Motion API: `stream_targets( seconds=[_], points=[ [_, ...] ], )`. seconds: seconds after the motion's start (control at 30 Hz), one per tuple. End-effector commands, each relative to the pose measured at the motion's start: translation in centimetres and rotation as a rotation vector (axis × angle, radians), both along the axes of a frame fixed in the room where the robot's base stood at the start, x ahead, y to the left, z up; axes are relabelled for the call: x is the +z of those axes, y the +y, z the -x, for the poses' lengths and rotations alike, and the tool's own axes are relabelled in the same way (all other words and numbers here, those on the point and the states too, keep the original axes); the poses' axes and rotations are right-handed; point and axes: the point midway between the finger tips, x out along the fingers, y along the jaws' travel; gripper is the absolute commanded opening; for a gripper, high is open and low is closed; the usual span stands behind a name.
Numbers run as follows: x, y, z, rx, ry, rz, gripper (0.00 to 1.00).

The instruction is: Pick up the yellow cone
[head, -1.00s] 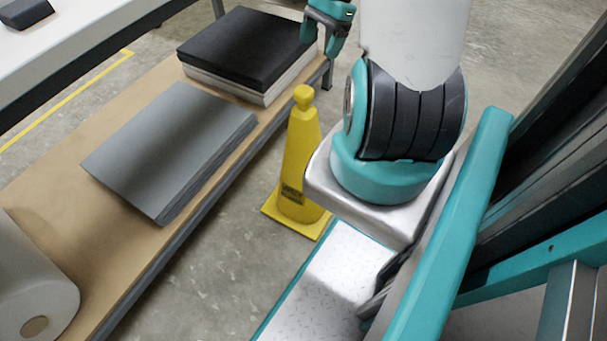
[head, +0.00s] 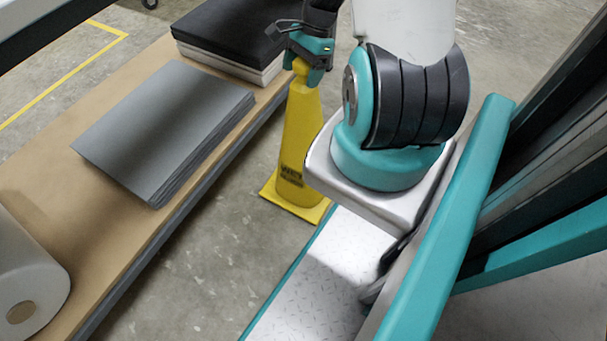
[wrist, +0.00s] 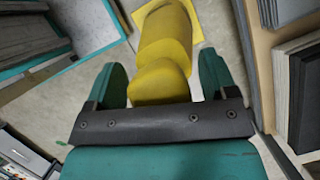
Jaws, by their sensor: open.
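The yellow cone (head: 299,140) stands upright on the concrete floor between the low wooden shelf and my base. It has a square foot, a knob at the top and dark lettering low on its side. My gripper (head: 308,74) is at the cone's top in the head view and partly covers the knob. In the wrist view the cone (wrist: 165,50) runs up from between the two teal fingers. My gripper (wrist: 163,82) is open, with a finger on each side of the knob and small gaps visible beside it.
The low wooden shelf (head: 50,187) is close on the left of the cone. My base is close on the right. Bare floor (head: 200,265) shows in front.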

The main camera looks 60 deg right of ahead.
Motion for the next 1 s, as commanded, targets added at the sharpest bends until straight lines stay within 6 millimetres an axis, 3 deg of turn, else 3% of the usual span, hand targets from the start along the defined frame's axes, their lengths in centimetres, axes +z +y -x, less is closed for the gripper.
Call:
stream_targets(
  seconds=[0.23, 0.57, 1.0],
  points=[
    [-0.08, 0.06, 0.0, 0.0, 0.0, 0.0, 0.76],
    [-0.08, 0.05, 0.0, 0.0, 0.0, 0.0, 0.0],
    [0.33, 0.03, -0.05, 0.001, -0.001, 0.0, 0.0]
  ],
)
